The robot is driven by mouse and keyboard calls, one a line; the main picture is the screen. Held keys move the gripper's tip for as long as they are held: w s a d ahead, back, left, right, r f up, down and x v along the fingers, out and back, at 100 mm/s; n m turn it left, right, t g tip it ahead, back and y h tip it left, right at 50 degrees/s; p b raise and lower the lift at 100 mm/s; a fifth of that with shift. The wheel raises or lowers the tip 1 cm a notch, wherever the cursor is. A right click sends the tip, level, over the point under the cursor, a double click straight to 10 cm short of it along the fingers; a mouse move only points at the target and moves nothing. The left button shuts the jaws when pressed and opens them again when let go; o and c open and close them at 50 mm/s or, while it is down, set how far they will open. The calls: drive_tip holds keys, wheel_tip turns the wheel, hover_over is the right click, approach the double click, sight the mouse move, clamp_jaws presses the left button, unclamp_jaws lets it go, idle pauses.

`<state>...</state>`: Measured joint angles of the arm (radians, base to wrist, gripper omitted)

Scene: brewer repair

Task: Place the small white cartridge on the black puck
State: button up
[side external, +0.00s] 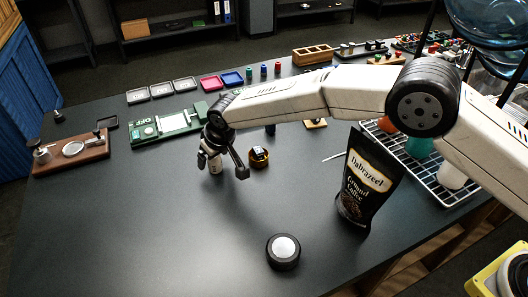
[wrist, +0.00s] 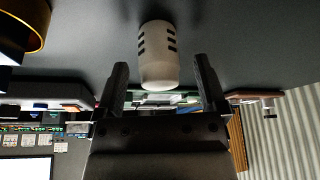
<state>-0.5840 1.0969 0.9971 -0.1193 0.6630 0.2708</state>
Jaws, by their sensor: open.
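The small white cartridge (wrist: 157,58) with dark slots stands on the dark table, seen between my gripper's two fingers in the wrist view. In the side external view the cartridge (side external: 215,165) is partly hidden by my gripper (side external: 228,168). My gripper is open, with a finger on either side of the cartridge and visible gaps in the wrist view (wrist: 160,78). The black puck (side external: 283,251) has a pale silver top and lies flat near the table's front edge, its top bare. The puck is not seen in the wrist view.
A yellow and black round part (side external: 259,157) stands close right of my gripper, also in the wrist view (wrist: 32,28). A black coffee bag (side external: 366,183) stands upright farther right, by a wire rack (side external: 424,170). The table's front middle is clear around the puck.

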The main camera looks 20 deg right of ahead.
idle(0.5)
clamp_jaws()
drive_tip(key=shift+r, duration=0.75)
drive_tip(key=s+d+r, duration=0.6)
drive_tip(key=s+r, duration=0.5)
drive_tip(key=s, duration=0.1)
drive_tip(key=shift+s+d+r, duration=0.15)
drive_tip(key=shift+d+r, duration=0.05)
drive_tip(key=shift+d, duration=0.05)
idle(0.6)
